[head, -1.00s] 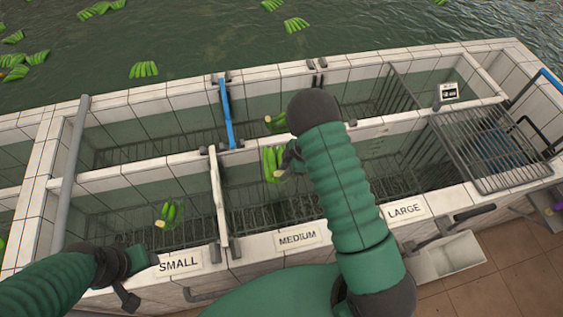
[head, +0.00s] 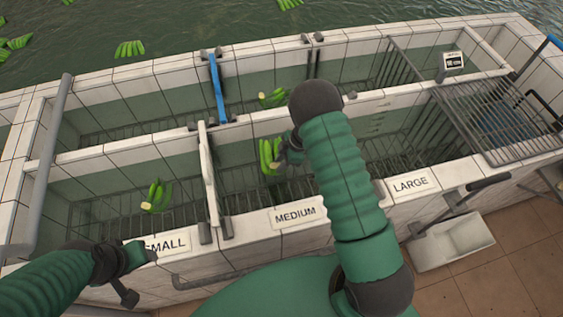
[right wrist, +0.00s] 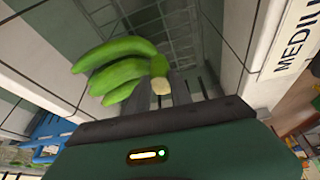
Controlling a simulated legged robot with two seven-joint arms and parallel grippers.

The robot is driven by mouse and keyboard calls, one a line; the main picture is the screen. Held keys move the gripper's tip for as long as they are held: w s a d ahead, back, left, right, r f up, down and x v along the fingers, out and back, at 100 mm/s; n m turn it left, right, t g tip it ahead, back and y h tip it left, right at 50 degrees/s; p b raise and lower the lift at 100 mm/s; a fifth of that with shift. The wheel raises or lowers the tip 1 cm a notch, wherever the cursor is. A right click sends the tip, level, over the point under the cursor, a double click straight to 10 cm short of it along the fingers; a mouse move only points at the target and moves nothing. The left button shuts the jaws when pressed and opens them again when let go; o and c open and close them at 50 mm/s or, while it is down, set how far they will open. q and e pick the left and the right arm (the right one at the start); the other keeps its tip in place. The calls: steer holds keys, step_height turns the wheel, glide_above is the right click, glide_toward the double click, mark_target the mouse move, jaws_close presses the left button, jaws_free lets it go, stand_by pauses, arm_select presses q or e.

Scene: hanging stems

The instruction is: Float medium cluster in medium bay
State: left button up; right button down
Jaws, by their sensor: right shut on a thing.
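My right gripper (head: 287,157) is shut on a green banana cluster (head: 268,156) and holds it over the medium bay (head: 245,203). In the right wrist view, the cluster (right wrist: 122,68) points left from the fingers (right wrist: 182,88), with its pale cut stem end at the jaws. The medium bay has a barred floor and lies behind the MEDIUM label (head: 297,215). I cannot tell whether the cluster touches the water. My left gripper (head: 138,254) is by the SMALL label at the front rim; its jaws are unclear.
Another cluster (head: 156,196) is in the small bay, and one (head: 273,98) is in the back channel. A white divider (head: 208,178) and a blue gate (head: 219,88) stand to the left. A metal rack (head: 500,125) covers the right end.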

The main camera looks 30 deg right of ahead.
steer(key=f+b, duration=0.1)
steer(key=f, duration=0.1)
steer(key=d+f+b, duration=0.1)
steer(key=f+b, duration=0.3)
steer(key=shift+w+d+f, duration=0.25)
steer(key=shift+d+f, duration=0.05)
steer(key=shift+d, duration=0.05)
steer(key=f+b, duration=0.2)
steer(key=b, duration=0.1)
steer(key=shift+s+a+f, duration=0.1)
steer(key=shift+a+f, duration=0.2)
steer(key=shift+f, duration=0.1)
arm_select(q)
step_height(320, 180, down, 10)
steer(key=d+b, duration=0.1)
steer(key=shift+w+d, duration=0.2)
arm_select(e)
step_height(320, 180, down, 3)
steer(key=shift+d+f, duration=0.1)
steer(key=shift+f, duration=0.05)
arm_select(q)
steer(key=shift+a+f, duration=0.1)
steer(key=shift+f, duration=0.05)
